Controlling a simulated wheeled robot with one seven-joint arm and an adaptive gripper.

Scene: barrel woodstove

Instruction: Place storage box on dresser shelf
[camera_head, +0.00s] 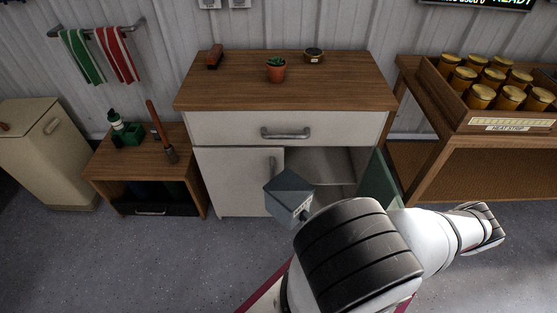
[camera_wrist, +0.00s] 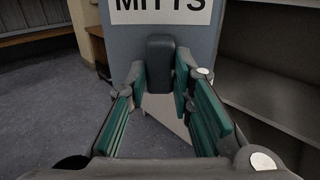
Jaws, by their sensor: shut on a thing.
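The storage box (camera_head: 288,193) is grey-blue and hangs tilted in front of the dresser's open right compartment. In the wrist view, the box (camera_wrist: 215,45) fills the top middle, with a white label reading "MITTS". My gripper (camera_wrist: 159,82) is shut on the box's dark handle (camera_wrist: 160,58), with green-padded fingers on both sides. In the head view my arm hides most of the gripper. The dresser (camera_head: 240,127) has a wooden top and a white drawer. Its shelf (camera_head: 322,165) shows inside the compartment, and the wrist view shows shelving (camera_wrist: 280,72) at the right.
The dresser's right door (camera_head: 379,182) stands open, close to my arm. The left door (camera_head: 235,180) is shut. A low wooden cabinet (camera_head: 110,165) stands at the left, a jar-laden table (camera_head: 440,130) at the right. Grey floor (camera_head: 130,255) is free at the front left.

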